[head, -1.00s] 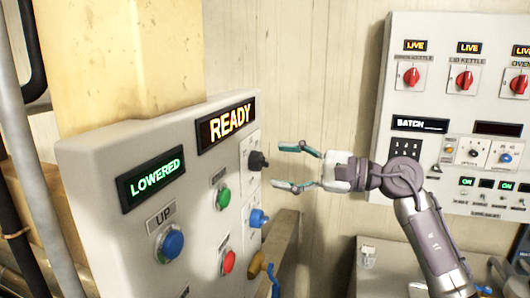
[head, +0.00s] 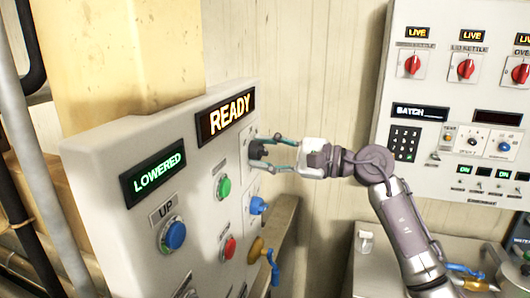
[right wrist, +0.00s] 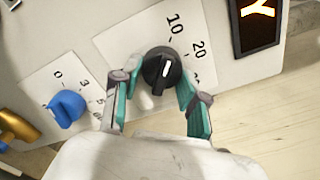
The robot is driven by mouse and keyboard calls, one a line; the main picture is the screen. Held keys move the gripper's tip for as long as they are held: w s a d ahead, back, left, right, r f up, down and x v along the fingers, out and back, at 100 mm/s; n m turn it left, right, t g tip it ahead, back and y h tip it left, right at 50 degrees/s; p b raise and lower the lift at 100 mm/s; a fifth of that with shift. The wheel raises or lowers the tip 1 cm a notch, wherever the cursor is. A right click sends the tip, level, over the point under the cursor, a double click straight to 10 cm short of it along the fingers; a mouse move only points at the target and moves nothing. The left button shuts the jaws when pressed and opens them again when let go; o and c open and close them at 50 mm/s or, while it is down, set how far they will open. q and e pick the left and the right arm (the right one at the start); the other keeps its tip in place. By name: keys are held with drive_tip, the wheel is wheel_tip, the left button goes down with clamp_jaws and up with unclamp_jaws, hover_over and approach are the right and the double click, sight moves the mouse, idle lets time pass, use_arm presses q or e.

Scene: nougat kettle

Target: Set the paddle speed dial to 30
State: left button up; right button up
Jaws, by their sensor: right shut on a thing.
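The black paddle speed dial (head: 256,151) sits on the right side of the grey panel. In the right wrist view the dial (right wrist: 163,70) has a white pointer aimed roughly at the 10 mark; 20 is printed further clockwise and the rest of its scale is hidden or cut off. My right gripper (head: 262,153) has its teal fingers on either side of the dial, shut on it. It also shows in the right wrist view (right wrist: 156,84). My left gripper is out of view.
A smaller blue knob (head: 258,205) sits just below the dial, with a brass valve (head: 257,250) under it. The panel also has a green button (head: 224,187), a red button (head: 229,247) and a blue UP button (head: 173,236). A READY display (head: 226,118) is above.

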drive_tip(key=shift+m, duration=0.3)
drive_tip(key=shift+f+m+b, duration=0.15)
drive_tip(key=shift+m+b, duration=0.35)
drive_tip(key=shift+m, duration=0.4)
drive_tip(key=shift+s+m, duration=0.1)
drive_tip(key=shift+m, duration=0.7)
drive_tip(key=m, duration=0.2)
drive_tip(key=shift+s+m, duration=0.1)
drive_tip(key=shift+m, duration=0.3)
drive_tip(key=m, duration=0.2)
drive_tip(key=shift+a+m, duration=0.1)
drive_tip(key=shift+m, duration=0.3)
drive_tip(key=m+p, duration=0.1)
drive_tip(key=m, duration=0.1)
drive_tip(key=m+p, duration=0.1)
drive_tip(key=m, duration=0.1)
drive_tip(key=shift+s+r, duration=0.2)
drive_tip(key=m+p, duration=0.2)
drive_tip(key=m, duration=0.1)
drive_tip(key=shift+r, duration=0.1)
drive_tip(key=shift+s+m+p, duration=0.15)
drive_tip(key=shift+m+p, duration=1.05)
drive_tip(key=shift+m, duration=0.5)
